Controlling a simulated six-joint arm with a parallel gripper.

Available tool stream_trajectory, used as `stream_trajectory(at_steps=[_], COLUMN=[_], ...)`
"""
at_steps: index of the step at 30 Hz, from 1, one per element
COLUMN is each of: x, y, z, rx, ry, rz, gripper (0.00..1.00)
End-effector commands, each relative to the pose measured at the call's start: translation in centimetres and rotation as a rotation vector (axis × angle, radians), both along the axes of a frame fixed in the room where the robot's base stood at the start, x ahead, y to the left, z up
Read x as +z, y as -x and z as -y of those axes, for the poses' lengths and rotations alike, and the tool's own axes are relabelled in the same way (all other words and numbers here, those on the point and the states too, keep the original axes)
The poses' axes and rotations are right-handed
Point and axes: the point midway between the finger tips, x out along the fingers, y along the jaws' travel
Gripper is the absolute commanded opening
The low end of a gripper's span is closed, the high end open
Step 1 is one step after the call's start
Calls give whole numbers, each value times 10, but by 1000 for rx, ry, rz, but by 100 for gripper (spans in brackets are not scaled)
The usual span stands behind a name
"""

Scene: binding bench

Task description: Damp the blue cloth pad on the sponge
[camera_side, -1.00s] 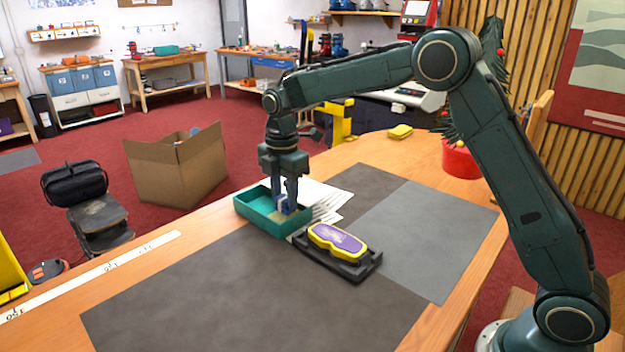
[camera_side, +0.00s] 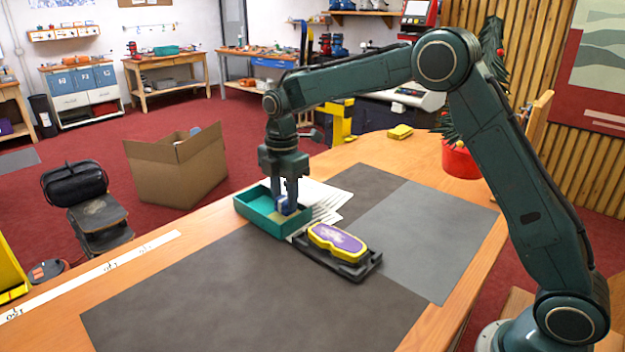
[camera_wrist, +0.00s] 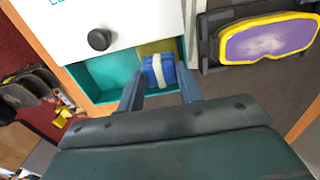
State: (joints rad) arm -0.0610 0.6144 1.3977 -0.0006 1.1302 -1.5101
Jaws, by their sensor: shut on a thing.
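My gripper (camera_wrist: 160,88) is shut on the blue cloth pad (camera_wrist: 149,76), which has a pale band around its middle. The pad also shows in the side view (camera_side: 284,207), low inside the teal tray (camera_side: 254,203). The sponge (camera_wrist: 157,47), a dull yellow block, lies in the tray just past the pad in the wrist view. The pad overlaps the sponge in the picture; the fingers and pad hide whether they touch.
A yellow-rimmed piece with a purple face (camera_side: 337,239) sits in a black holder (camera_side: 358,269) right of the tray. White sheets (camera_side: 325,200) lie behind the tray. Dark and grey mats (camera_side: 220,300) leave the front of the bench clear. A yellow block (camera_side: 400,131) lies farther back.

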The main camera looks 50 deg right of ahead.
Motion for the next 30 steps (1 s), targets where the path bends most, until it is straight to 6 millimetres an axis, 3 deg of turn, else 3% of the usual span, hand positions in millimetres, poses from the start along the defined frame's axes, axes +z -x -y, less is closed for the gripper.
stream_trajectory(at_steps=[30], x=[-8], y=[0], z=[0], rx=[0], ry=[0], rz=[-1], gripper=[17])
